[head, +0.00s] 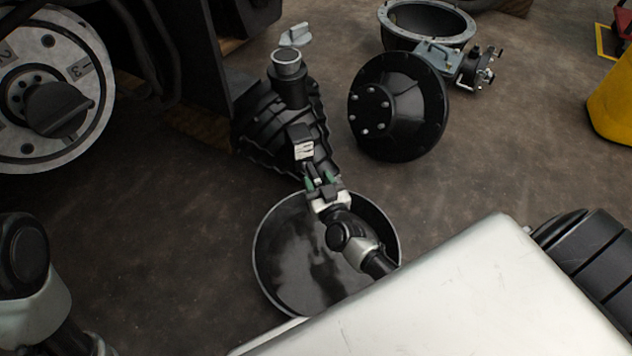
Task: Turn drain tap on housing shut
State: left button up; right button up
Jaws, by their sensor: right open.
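The black ribbed housing (262,135) stands on the floor at the middle, with a round grey-rimmed neck (287,66) on top. A dark block with a pale grey ribbed face (304,150) sits low on its front. A small dark piece, perhaps the drain tap (313,171), shows just below that block; its handle position is too small to tell. My right gripper (320,183), with green on its fingers, is open close in front of this piece. Whether it touches it I cannot tell. My left arm shows at the lower left; its gripper is out of the picture.
A round black drain pan (285,268) lies under my right gripper. A black domed cover (400,105) and an open round casing (428,22) lie to the right. A grey wing-shaped piece (296,36) is behind the neck. A wheel hub (45,90) stands at left.

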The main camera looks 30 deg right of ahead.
jog(key=shift+w, duration=0.7)
grip_shut()
jog(key=shift+d, duration=0.1)
